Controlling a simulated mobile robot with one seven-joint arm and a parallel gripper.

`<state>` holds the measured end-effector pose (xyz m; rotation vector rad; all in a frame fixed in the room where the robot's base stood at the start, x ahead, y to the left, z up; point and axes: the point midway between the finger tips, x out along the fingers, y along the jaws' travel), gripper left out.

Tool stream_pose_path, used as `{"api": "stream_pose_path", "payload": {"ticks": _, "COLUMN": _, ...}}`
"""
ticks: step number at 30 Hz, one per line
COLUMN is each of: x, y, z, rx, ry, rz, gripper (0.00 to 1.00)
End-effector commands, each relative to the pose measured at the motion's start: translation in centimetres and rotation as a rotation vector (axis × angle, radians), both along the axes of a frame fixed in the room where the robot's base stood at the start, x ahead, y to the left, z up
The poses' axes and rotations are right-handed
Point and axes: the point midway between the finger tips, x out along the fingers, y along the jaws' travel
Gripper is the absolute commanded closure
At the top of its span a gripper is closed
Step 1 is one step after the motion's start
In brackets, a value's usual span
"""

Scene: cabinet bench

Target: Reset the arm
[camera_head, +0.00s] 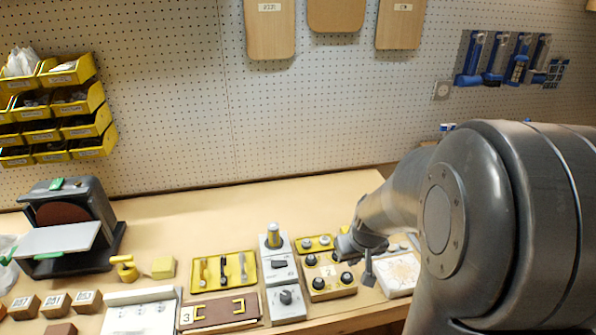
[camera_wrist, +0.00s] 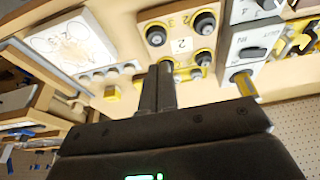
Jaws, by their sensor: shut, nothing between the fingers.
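My arm reaches in from the right in the head view, and my gripper (camera_head: 368,272) hangs over the right part of the bench. The gripper also shows in the wrist view (camera_wrist: 158,72), with its two fingers together and nothing between them. Just left of it in the head view is a wooden block with several black knobs (camera_head: 318,283); in the wrist view this knob block (camera_wrist: 181,38) lies just beyond the fingertips. I cannot tell whether the fingers touch it.
Grey switch boxes (camera_head: 286,305), a yellow tray (camera_head: 224,272) and a brown handled panel (camera_head: 217,310) stand left of the knob block. A white patterned board (camera_head: 400,275) is to the right. A sander (camera_head: 70,225) stands far left. The back of the bench (camera_head: 210,205) is clear.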

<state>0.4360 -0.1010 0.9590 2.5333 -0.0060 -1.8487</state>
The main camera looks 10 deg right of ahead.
Motion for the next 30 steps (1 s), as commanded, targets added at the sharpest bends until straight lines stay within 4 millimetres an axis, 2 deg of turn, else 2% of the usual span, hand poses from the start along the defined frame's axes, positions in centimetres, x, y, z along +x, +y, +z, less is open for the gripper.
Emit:
{"api": "stream_pose_path", "payload": {"ticks": 4, "x": -0.4, "y": 0.8, "z": 1.3, "rx": -0.002, "ry": -0.012, "rz": 0.005, "gripper": 1.0}}
{"api": "stream_pose_path", "payload": {"ticks": 8, "x": -1.5, "y": 2.5, "z": 4.1, "rx": -0.005, "ry": -0.039, "rz": 0.015, "gripper": 1.0}}
{"api": "stream_pose_path", "payload": {"ticks": 15, "x": -5.4, "y": 6.2, "z": 9.8, "rx": -0.004, "ry": -0.092, "rz": 0.022, "gripper": 1.0}}
{"api": "stream_pose_path", "payload": {"ticks": 21, "x": -9.6, "y": 8.5, "z": 13.4, "rx": -0.002, "ry": -0.136, "rz": 0.019, "gripper": 1.0}}
{"api": "stream_pose_path", "payload": {"ticks": 27, "x": -13.1, "y": 9.7, "z": 15.6, "rx": 0.004, "ry": -0.17, "rz": 0.009, "gripper": 1.0}}
{"api": "stream_pose_path", "payload": {"ticks": 30, "x": -14.1, "y": 10.0, "z": 16.0, "rx": 0.005, "ry": -0.178, "rz": 0.005, "gripper": 1.0}}
